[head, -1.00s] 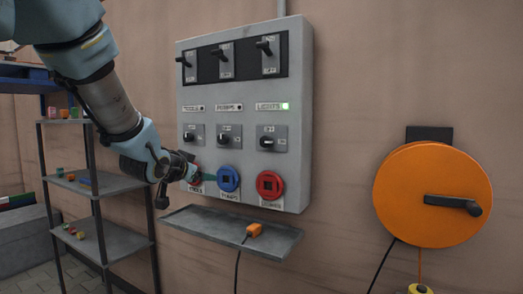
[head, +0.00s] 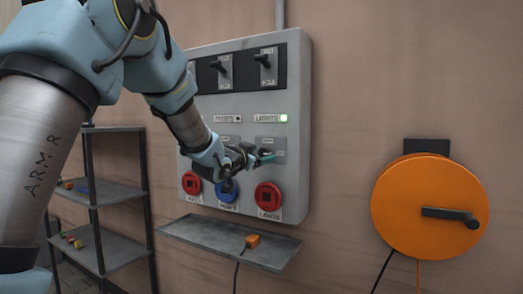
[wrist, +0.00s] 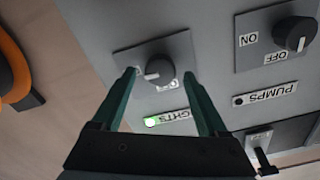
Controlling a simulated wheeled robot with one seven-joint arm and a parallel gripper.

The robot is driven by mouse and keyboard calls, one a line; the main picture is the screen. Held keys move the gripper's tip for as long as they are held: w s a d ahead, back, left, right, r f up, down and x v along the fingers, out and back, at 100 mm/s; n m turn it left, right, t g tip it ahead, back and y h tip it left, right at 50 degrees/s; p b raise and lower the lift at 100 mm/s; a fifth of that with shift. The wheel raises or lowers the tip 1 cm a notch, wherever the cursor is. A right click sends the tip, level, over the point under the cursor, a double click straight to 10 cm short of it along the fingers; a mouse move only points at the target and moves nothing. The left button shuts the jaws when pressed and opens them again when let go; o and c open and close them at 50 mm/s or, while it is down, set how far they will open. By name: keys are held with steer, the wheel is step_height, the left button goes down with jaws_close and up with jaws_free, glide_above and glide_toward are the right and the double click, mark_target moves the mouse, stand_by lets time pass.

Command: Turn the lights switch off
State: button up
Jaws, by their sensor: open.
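The lights switch is a dark rotary knob (wrist: 160,70) on a grey plate; in the wrist view its white mark points left. In the head view its plate (head: 279,144) shows, but my gripper hides the knob. The green lamp (head: 284,118) beside the LIGHTS label (head: 266,119) is lit; it also shows lit in the wrist view (wrist: 152,121). My gripper (head: 266,157) is open, its green fingers either side of the knob in the wrist view (wrist: 159,80). I cannot tell whether they touch it.
The pumps knob (wrist: 294,33) is close by on the same panel (head: 302,100). Red and blue round sockets (head: 268,197) sit below, above a grey shelf (head: 210,234) with an orange plug (head: 252,241). An orange reel (head: 420,200) hangs at right.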

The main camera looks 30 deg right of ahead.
steer(key=shift+w+d, duration=0.2)
steer(key=shift+d, duration=0.15)
steer(key=shift+c, duration=0.2)
jaws_close()
